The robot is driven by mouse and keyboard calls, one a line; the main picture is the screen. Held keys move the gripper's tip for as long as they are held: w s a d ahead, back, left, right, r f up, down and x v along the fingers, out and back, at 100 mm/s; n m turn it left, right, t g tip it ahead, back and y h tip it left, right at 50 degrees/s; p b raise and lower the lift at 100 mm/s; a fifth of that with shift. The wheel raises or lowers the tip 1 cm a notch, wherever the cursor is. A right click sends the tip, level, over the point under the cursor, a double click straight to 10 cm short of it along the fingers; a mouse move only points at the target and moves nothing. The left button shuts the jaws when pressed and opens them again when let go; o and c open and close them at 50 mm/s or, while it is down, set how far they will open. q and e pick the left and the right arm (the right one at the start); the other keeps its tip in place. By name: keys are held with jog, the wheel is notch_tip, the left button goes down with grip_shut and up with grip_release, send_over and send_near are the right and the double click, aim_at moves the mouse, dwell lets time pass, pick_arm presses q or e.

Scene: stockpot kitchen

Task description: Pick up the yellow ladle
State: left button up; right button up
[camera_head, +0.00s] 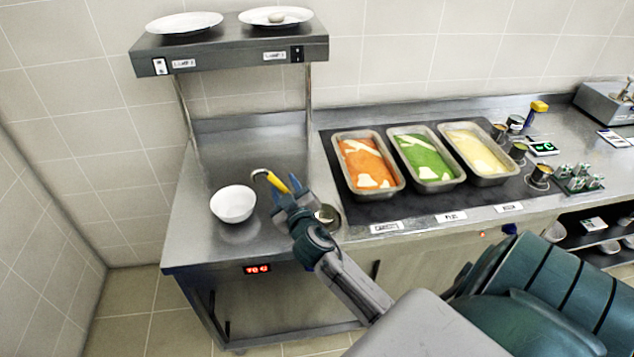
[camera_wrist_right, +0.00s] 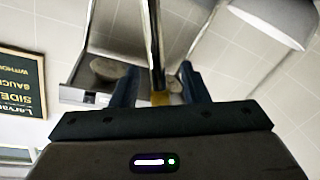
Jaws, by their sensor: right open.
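The yellow ladle (camera_head: 278,183) is at the steel counter, right of the white bowl. Its metal hooked end points up and left, and its yellow handle runs down toward my right gripper (camera_head: 286,190). My right gripper is open, with its fingers at the handle. In the right wrist view, the ladle's metal rod and a short yellow part (camera_wrist_right: 160,98) show between the two spread fingers (camera_wrist_right: 159,86). I cannot tell whether the fingers touch it. The lower part of the ladle is hidden behind the gripper. My left gripper is not in view.
A white bowl (camera_head: 233,204) stands left of the ladle. A small round metal container (camera_head: 327,215) is close to the right of my gripper. Food pans with orange (camera_head: 367,165), green and pale yellow contents sit farther right. A shelf with plates (camera_head: 230,48) stands above the counter.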

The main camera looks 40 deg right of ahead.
jog(key=shift+w, duration=0.1)
grip_shut()
jog(key=shift+r, duration=0.1)
dwell(0.3)
